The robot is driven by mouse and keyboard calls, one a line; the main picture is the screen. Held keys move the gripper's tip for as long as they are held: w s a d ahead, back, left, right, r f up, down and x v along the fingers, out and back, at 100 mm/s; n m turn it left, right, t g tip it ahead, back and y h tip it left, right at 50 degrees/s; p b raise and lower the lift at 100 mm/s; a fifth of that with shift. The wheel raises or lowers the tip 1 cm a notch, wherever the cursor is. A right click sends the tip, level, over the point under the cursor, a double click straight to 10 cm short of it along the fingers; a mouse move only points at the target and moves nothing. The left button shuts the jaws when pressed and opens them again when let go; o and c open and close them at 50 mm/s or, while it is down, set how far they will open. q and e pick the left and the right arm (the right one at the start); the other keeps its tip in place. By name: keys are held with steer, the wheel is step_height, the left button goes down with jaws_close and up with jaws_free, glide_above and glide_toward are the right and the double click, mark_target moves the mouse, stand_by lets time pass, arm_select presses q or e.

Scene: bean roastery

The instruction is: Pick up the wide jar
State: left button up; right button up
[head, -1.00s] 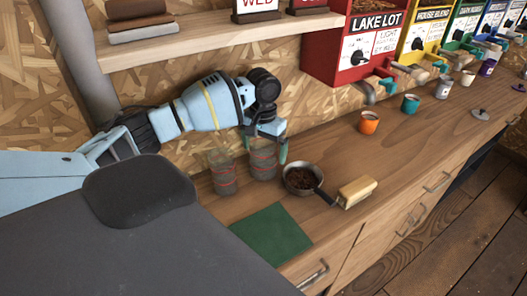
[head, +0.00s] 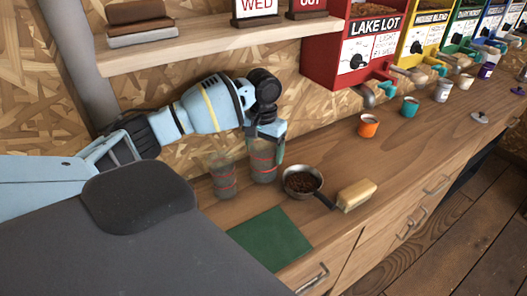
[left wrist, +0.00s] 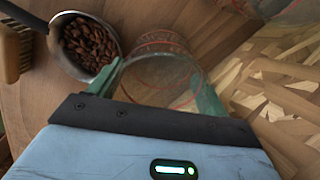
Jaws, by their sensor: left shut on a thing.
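My left gripper (head: 265,146) is shut on a clear glass jar with red bands (head: 263,167), the right one of two similar jars on the wooden counter. It looks slightly wider than the other. In the left wrist view, the green fingers stand on both sides of this jar (left wrist: 160,78). The jar is upright and seems to be still on the counter. The other banded jar (head: 222,182) stands just to its left, apart from the gripper. My right gripper is not in view.
A metal pan of coffee beans (head: 302,182) sits close right of the held jar, with a wooden-backed brush (head: 356,194) beside it. A green mat (head: 270,240) lies in front. Several cups, including an orange one (head: 368,126), stand farther right. A shelf (head: 220,38) overhangs behind.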

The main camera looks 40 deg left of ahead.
arm_select(q)
step_height(320, 180, up, 6)
steer(key=d, duration=0.1)
steer(key=s+d, duration=0.2)
steer(key=d, duration=0.7)
steer(key=s+d+p, duration=0.1)
steer(key=s+d, duration=0.2)
steer(key=d, duration=0.5)
steer(key=shift+s+d, duration=0.2)
steer(key=shift+d, duration=0.2)
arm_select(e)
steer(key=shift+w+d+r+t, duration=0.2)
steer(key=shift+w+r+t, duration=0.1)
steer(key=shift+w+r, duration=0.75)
arm_select(q)
steer(key=shift+s, duration=0.1)
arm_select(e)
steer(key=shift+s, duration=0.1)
